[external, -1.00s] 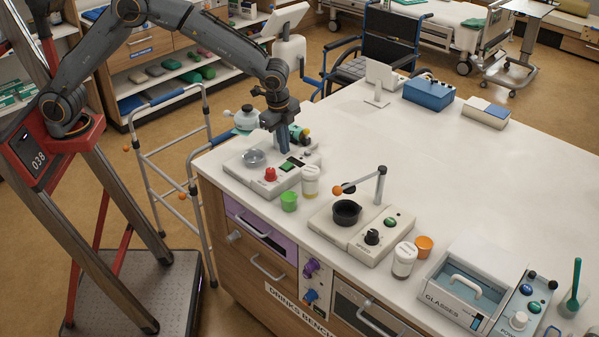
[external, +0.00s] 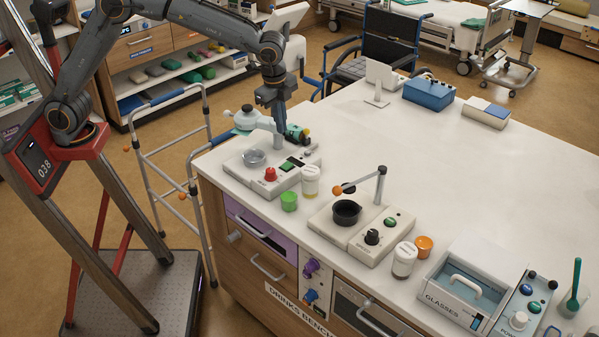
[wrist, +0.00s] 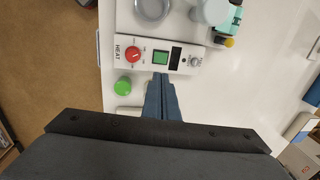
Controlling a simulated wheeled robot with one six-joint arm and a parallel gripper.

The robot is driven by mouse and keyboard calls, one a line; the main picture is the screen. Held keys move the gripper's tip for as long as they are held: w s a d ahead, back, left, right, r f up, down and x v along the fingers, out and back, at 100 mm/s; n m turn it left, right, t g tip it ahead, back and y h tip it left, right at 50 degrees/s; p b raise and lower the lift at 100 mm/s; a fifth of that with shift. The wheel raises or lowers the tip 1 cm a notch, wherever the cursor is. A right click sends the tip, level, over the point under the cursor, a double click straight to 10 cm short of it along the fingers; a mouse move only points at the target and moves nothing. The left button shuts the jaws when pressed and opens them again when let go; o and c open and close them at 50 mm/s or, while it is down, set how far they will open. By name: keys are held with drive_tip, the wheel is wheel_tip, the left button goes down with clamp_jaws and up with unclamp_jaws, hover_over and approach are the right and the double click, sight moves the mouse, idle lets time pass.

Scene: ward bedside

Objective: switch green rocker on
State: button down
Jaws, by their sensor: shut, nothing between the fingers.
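The green rocker (external: 287,166) is set in the sloped front panel of a white heating unit (external: 246,171), to the right of a red knob (external: 270,174). In the wrist view the green rocker (wrist: 160,58) is a square in a dark frame, beside a dark display, on the panel marked HEAT. I cannot tell which way it is tipped. My gripper (external: 281,142) is shut and empty, pointing down above and slightly behind the rocker in the external view. In the wrist view its closed fingertips (wrist: 160,76) end just below the rocker, which stays uncovered.
A glass dish (external: 254,157) sits on the heating unit. A green cup (external: 289,201) and a white-capped jar (external: 310,181) stand close in front. A second unit with a black bowl (external: 346,212) is to the right. The counter behind is mostly clear.

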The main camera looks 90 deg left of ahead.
sight(293, 164)
drive_tip(key=shift+w+f+b, duration=0.1)
drive_tip(key=shift+w+b, duration=0.1)
drive_tip(key=shift+b, duration=0.35)
drive_tip(key=b, duration=0.3)
drive_tip(key=shift+w+d+t+y, duration=0.15)
drive_tip(key=shift+w+t+y, duration=0.15)
drive_tip(key=shift+w, duration=0.1)
drive_tip(key=shift+b, duration=0.3)
drive_tip(key=f+p, duration=0.1)
drive_tip(key=f, duration=0.3)
drive_tip(key=w+a+f+p, duration=0.1)
drive_tip(key=f, duration=0.4)
drive_tip(key=a+f+p, duration=0.1)
drive_tip(key=f+p, duration=0.1)
drive_tip(key=f, duration=0.2)
drive_tip(key=shift+w+f, duration=0.15)
drive_tip(key=shift+w, duration=0.25)
drive_tip(key=shift+f, duration=0.1)
